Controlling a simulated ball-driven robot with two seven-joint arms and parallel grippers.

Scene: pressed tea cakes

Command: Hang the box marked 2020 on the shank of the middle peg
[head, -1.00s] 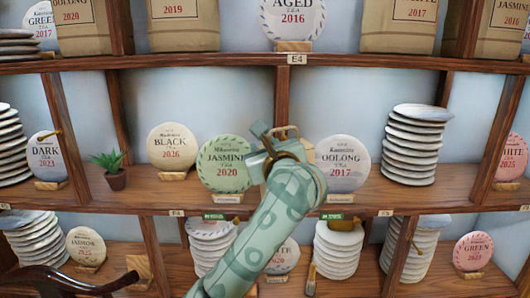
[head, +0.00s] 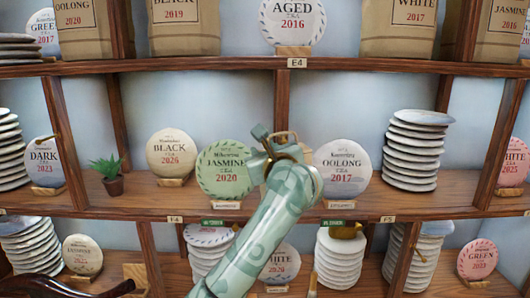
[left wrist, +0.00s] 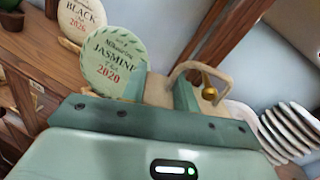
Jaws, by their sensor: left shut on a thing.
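My left gripper (head: 276,146) is in front of the middle upright between the shelf bays. It is shut on a tan box (left wrist: 158,90) with a loop handle on top. In the left wrist view the box sits between the teal fingers (left wrist: 160,92). The gripper hides most of the box in the head view, and I cannot read a mark on it. A brass peg (left wrist: 208,84) shows close to the loop handle in the left wrist view. I cannot tell whether the loop is around its shank. My right gripper is not in view.
A green Jasmine 2020 cake (head: 224,168) stands close left of the gripper, and an Oolong 2017 cake (head: 343,166) close right. A stack of white cakes (head: 414,150) is farther right. A small potted plant (head: 108,176) stands at left. Shelf boards run above and below.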

